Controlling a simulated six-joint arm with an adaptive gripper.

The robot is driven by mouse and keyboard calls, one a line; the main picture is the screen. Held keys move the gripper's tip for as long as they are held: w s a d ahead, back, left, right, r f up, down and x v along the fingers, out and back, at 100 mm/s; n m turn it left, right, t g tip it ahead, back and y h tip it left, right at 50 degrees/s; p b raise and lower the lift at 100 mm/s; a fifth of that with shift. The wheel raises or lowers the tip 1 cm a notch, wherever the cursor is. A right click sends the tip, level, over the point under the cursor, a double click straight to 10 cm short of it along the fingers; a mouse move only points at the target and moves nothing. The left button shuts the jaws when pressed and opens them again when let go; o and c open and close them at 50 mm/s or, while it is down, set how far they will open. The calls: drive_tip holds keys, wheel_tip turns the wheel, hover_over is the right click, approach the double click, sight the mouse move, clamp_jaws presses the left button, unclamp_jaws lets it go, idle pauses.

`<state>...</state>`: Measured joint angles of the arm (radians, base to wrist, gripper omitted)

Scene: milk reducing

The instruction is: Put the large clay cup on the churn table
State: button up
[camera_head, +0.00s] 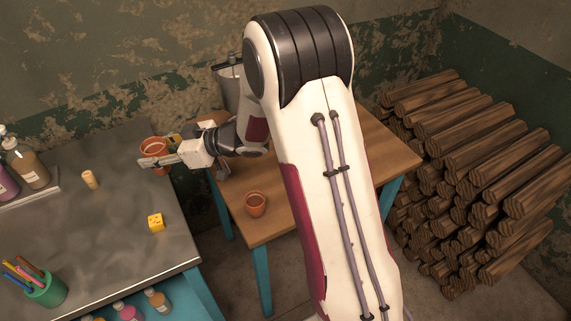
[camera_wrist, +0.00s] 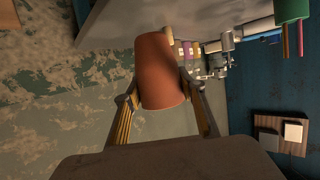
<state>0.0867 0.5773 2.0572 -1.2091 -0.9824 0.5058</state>
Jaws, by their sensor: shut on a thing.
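The large clay cup (camera_head: 154,147) is orange-brown and sits between the fingers of my gripper (camera_head: 160,158), by the far right corner of the grey table. In the wrist view, the cup (camera_wrist: 158,70) fills the space between the two fingers of my gripper (camera_wrist: 158,90), which is shut on it. I cannot tell how high the cup is above the grey surface. The churn table (camera_head: 385,150) has a wooden top and blue legs. My arm hides much of its middle. A grey metal churn (camera_head: 229,88) stands at its back left, partly hidden.
A smaller clay cup (camera_head: 255,204) stands on the churn table's front left. The grey table (camera_head: 110,240) holds a yellow cube (camera_head: 156,222), a small tan cylinder (camera_head: 90,180), a green pencil cup (camera_head: 46,290) and bottles (camera_head: 28,165). Stacked logs (camera_head: 470,180) lie to the right.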

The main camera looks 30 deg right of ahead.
drive_tip(key=s+d+f+m+t+h, duration=0.1)
drive_tip(key=s+d, duration=0.4)
drive_tip(key=d, duration=0.4)
drive_tip(key=s+d+m+t+h, duration=0.1)
drive_tip(key=s+d, duration=0.4)
drive_tip(key=d, duration=0.5)
drive_tip(key=s+d+f+m+t+h, duration=0.1)
drive_tip(key=s+d, duration=0.4)
drive_tip(key=d, duration=0.4)
drive_tip(key=shift+d+f+m, duration=0.3)
drive_tip(key=shift+f, duration=0.05)
drive_tip(key=shift+f, duration=0.1)
drive_tip(key=shift+f, duration=2.85)
drive_tip(key=shift+f, duration=2.1)
drive_tip(key=shift+f, duration=0.1)
